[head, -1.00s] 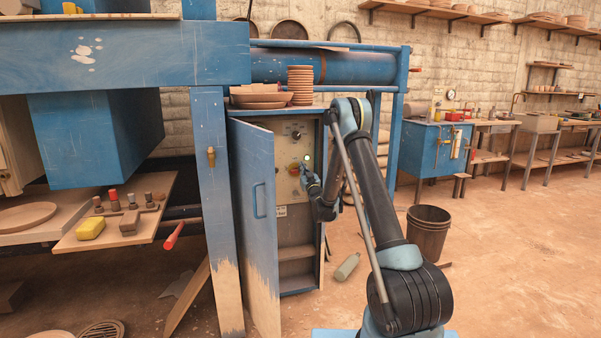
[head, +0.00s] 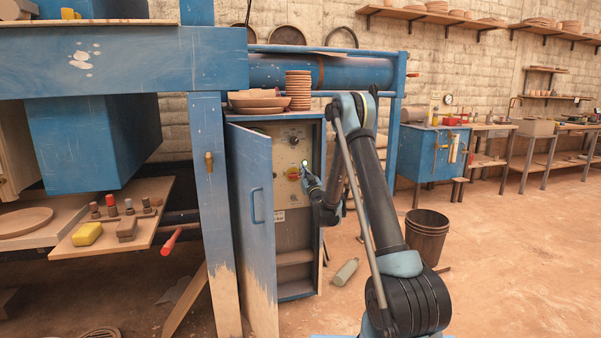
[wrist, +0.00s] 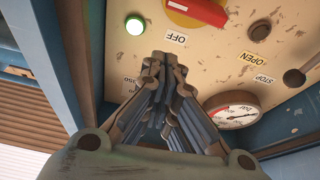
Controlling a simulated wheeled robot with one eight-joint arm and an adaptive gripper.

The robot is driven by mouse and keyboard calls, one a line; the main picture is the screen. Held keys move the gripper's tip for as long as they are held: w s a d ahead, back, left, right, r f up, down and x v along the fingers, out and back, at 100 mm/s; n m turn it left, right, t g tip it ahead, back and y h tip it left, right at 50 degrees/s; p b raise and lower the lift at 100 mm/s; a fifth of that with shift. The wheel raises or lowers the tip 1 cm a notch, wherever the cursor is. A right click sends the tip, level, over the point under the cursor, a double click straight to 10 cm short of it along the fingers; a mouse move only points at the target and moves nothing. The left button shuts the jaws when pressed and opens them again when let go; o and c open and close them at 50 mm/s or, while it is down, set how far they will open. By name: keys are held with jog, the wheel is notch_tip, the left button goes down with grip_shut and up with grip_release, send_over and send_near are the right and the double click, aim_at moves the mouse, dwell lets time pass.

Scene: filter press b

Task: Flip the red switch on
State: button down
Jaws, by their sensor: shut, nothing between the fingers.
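The red switch (wrist: 203,11) is a red handle on a yellow round base, cut off by the top edge of the wrist view. An OFF label (wrist: 175,37) appears upside down near it. In the head view the switch (head: 293,173) is a small red and yellow spot on the cabinet's cream panel. A lit green lamp (wrist: 135,25) is on the panel, left of the switch in the wrist view. My gripper (wrist: 164,63) is shut and empty, its tips in front of the panel near the OFF label. Contact with the handle is not seen.
The blue cabinet door (head: 252,220) stands open at the left of the panel. A bottle (head: 345,272) lies on the floor beside the cabinet.

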jog(key=shift+v, duration=2.75)
jog(key=shift+a, duration=0.1)
